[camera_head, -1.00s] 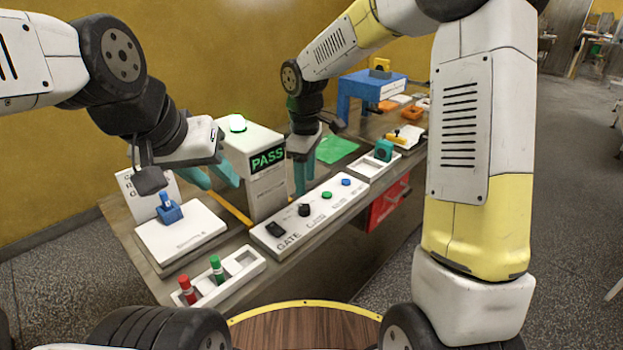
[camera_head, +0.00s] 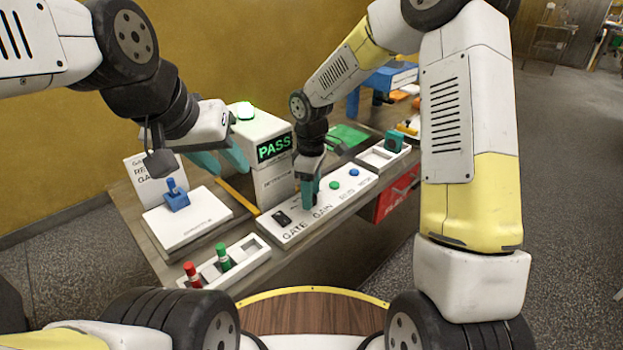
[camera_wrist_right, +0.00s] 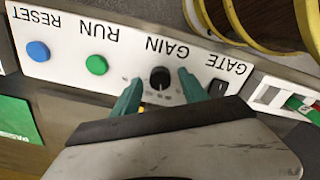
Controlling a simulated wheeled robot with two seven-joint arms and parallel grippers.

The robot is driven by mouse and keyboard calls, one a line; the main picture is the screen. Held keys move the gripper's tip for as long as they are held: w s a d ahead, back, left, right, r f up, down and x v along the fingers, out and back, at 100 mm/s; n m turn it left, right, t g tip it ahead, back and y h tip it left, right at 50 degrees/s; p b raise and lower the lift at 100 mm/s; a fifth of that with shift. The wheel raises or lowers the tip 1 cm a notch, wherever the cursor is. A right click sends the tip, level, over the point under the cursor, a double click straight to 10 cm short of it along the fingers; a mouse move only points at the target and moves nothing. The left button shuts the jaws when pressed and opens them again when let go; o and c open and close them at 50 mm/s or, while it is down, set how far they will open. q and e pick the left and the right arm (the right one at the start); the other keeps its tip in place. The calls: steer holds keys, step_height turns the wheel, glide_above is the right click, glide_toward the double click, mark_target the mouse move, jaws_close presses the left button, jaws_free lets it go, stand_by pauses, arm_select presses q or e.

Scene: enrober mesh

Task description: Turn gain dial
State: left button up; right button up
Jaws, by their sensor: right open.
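The gain dial (camera_wrist_right: 159,78) is a black knob on the white control panel (camera_wrist_right: 125,50), under the label GAIN in the right wrist view. My right gripper (camera_wrist_right: 158,88) is open, with its teal fingers on either side of the dial; I cannot tell whether they touch it. In the head view my right gripper (camera_head: 308,192) reaches down over the panel and hides the dial. My left gripper (camera_head: 222,160) hangs in the air between the blue-switch box and the PASS unit. Its teal fingers look apart and nothing shows between them.
The PASS unit (camera_head: 271,185) with a lit green top stands behind the panel. The gate switch (camera_wrist_right: 217,88) is close beside the dial; green (camera_wrist_right: 96,65) and blue (camera_wrist_right: 38,51) buttons lie on the other side. A vial tray (camera_head: 262,249) and a blue-switch box (camera_head: 187,222) stand left.

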jaws_close()
steer(key=shift+m, duration=0.3)
steer(key=m, duration=0.4)
steer(key=shift+m, duration=1.6)
jaws_free()
